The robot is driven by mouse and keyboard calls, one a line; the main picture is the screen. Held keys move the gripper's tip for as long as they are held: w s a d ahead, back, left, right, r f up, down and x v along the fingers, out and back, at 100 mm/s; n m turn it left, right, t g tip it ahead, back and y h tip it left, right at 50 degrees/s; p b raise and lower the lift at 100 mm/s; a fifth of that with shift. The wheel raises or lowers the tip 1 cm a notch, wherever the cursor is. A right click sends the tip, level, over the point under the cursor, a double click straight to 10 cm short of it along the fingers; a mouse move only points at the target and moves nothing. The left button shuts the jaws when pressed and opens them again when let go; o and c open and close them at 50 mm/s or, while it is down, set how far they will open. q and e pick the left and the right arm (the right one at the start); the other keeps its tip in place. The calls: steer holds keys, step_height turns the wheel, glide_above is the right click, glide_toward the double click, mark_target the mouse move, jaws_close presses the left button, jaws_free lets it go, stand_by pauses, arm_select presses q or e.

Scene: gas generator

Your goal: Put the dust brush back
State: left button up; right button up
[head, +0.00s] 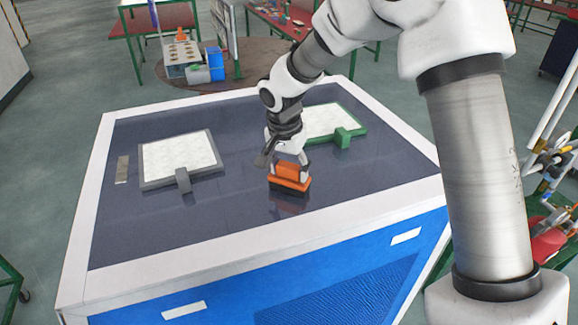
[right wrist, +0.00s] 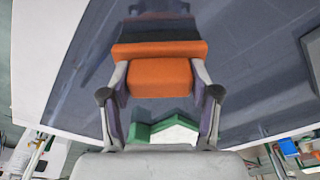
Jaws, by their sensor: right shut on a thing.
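The dust brush (head: 290,178) has an orange body with a dark lower edge, and sits at the middle of the dark worktop near its front. In the right wrist view the brush (right wrist: 160,75) lies between the two fingers. My right gripper (head: 287,165) comes down from above and is shut on the orange grip of the brush. It also shows in the right wrist view (right wrist: 158,95). I cannot tell whether the dark bristles touch the worktop or hang just above it. My left gripper is not in view.
The worktop (head: 135,235) has a white rim and blue cabinet. A green-framed panel (head: 343,138) lies behind my gripper. The worktop's front left is clear.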

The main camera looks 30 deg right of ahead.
mark_target(286, 182)
steer(key=o, duration=1.2)
steer(key=shift+f, duration=0.15)
steer(key=shift+r, duration=0.55)
steer(key=r, duration=0.3)
steer(key=a+r+b, duration=0.1)
steer(key=r, duration=0.3)
steer(key=r+b, duration=0.1)
steer(key=r, duration=0.3)
steer(key=shift+s+a+r, duration=0.1)
steer(key=shift+s+a, duration=0.2)
steer(key=shift+s, duration=0.1)
